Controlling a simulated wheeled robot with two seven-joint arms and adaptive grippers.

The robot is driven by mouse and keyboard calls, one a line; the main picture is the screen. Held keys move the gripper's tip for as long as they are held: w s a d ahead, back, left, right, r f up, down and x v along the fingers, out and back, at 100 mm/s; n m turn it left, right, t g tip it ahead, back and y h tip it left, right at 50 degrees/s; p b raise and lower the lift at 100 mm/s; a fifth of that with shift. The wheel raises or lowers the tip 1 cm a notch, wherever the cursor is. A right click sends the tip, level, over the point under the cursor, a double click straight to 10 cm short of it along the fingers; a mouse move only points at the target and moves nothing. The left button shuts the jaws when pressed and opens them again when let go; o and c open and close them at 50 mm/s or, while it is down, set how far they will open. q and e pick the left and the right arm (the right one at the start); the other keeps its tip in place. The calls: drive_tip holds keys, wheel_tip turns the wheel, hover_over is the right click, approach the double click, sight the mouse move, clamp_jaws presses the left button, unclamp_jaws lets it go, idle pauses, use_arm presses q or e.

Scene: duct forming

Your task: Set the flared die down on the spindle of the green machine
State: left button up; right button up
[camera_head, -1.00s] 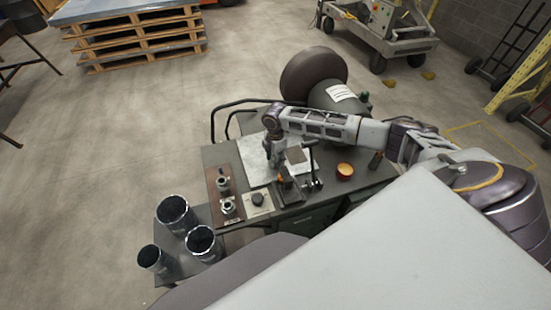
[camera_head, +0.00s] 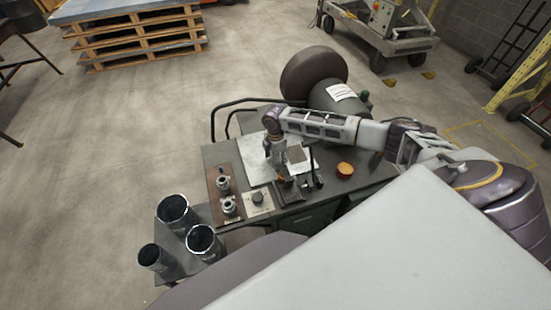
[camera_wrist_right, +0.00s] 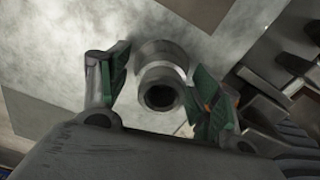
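A grey, hollow, stepped ring piece, which looks like the flared die (camera_wrist_right: 161,78), is between the green-padded fingers of my right gripper (camera_wrist_right: 160,75) in the right wrist view. Its narrow open end faces the camera and its wider part lies beyond. A gap shows between it and the left finger; the right finger is very close to it. The fingers look apart. The die and spindle cannot be made out there. My left gripper is out of view.
Two similar metal pieces (camera_head: 224,183) stand on a brown board at the bench's left. A pale plate (camera_head: 257,160), an orange-topped round item (camera_head: 345,170) and a large motor (camera_head: 338,95) are nearby. Several dark tubes (camera_head: 174,212) stand on a left shelf.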

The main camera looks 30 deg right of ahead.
wheel_tip(320, 180, up, 12)
idle(1.0)
drive_tip(key=shift+s, duration=0.1)
idle(1.0)
